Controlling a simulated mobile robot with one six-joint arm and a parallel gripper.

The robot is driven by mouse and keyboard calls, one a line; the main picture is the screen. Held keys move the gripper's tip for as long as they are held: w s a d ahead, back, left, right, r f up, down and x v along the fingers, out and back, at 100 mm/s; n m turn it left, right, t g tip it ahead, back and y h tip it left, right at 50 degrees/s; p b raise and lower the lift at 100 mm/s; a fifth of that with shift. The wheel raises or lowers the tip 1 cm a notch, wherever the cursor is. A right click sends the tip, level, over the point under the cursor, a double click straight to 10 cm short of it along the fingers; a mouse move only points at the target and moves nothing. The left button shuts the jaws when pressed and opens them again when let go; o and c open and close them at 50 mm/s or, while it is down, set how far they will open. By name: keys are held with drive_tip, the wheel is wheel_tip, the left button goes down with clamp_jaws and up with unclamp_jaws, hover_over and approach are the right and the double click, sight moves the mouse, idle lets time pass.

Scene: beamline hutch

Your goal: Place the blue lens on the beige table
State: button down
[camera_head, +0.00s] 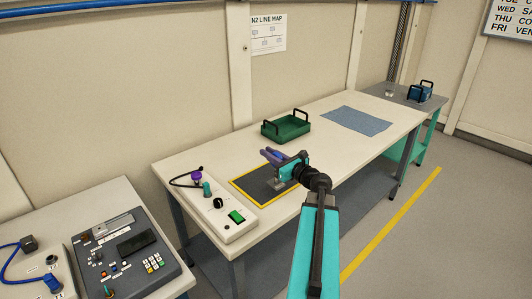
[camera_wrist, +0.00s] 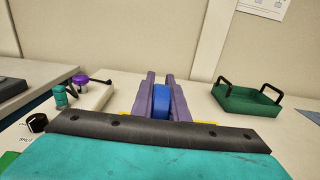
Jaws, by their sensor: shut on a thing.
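My gripper (camera_head: 270,156) has purple fingers and is over the dark, yellow-edged mat on the beige table (camera_head: 345,158). In the wrist view, the blue lens (camera_wrist: 161,101) stands upright as a disc between the two purple fingers (camera_wrist: 161,88). The fingers are shut on it. In the head view the lens is mostly hidden by the fingers, and I cannot tell how far it is above the mat.
A green tray (camera_head: 286,127) with black handles stands behind the mat. A blue cloth (camera_head: 358,120) lies to the right. A white control box (camera_head: 222,214) with knobs is at the left. Bare tabletop shows between the mat and cloth.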

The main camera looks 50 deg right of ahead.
drive_tip(key=shift+s+a+r+p, duration=0.2)
drive_tip(key=shift+s+a+p, duration=0.3)
drive_tip(key=shift+s, duration=0.15)
drive_tip(key=shift+s+a+r+p, duration=0.15)
drive_tip(key=shift+s+a+p, duration=0.35)
drive_tip(key=shift+s, duration=0.1)
drive_tip(key=p, duration=0.5)
drive_tip(key=shift+s+a+p, duration=0.15)
drive_tip(key=shift+s+p, duration=0.05)
drive_tip(key=shift+p, duration=0.15)
drive_tip(key=s+a+p, duration=0.1)
drive_tip(key=p, duration=0.7)
drive_tip(key=shift+s+r, duration=0.1)
drive_tip(key=shift+s+a+f+p, duration=0.2)
drive_tip(key=shift+p, duration=0.65)
